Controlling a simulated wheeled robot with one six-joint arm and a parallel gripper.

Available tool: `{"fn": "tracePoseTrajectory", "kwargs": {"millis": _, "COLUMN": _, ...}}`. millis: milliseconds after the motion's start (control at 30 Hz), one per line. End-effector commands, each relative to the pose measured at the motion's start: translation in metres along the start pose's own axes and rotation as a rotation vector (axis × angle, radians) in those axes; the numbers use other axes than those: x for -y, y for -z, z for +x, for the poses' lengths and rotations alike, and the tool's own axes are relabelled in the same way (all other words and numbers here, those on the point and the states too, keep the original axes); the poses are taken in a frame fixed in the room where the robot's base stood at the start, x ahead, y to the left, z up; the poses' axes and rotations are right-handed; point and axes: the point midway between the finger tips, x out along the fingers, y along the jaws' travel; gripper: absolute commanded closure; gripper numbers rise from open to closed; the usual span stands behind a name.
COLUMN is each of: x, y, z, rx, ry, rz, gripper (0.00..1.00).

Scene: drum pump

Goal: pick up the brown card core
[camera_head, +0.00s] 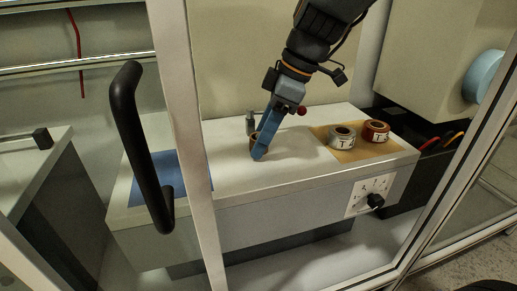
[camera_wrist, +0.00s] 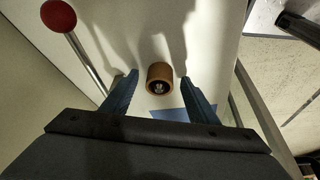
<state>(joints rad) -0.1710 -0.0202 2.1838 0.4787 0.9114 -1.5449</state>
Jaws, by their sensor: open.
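The brown card core (camera_wrist: 160,73) is a short hollow cylinder standing on the white bench top. In the wrist view its dark opening faces the camera, and it sits between and just beyond my two open fingertips. In the head view the core (camera_head: 254,138) shows only in part, behind the blue finger of my gripper (camera_head: 259,152). My gripper (camera_wrist: 160,84) is open, one blue finger on each side of the core with a gap to each. Nothing is held.
A lever with a red ball knob (camera_wrist: 58,16) stands close by. Two tape rolls, one silver (camera_head: 341,137) and one red (camera_head: 375,131), sit on a tan mat (camera_head: 324,129) at right. A blue mat (camera_head: 196,170) lies at left, behind a door frame (camera_head: 183,110) with a black handle (camera_head: 137,140).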

Motion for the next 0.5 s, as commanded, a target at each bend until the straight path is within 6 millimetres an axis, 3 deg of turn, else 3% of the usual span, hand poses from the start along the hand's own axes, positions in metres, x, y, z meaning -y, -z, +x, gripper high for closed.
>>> {"fn": "tracePoseTrajectory", "kwargs": {"millis": 233, "x": -0.0003, "y": -0.0002, "z": 0.0009, "rx": 0.0, "ry": -0.001, "rz": 0.001, "gripper": 0.48}}
{"fn": "tracePoseTrajectory", "kwargs": {"millis": 500, "x": -0.0004, "y": -0.0005, "z": 0.0008, "rx": 0.0, "ry": -0.001, "rz": 0.002, "gripper": 0.9}}
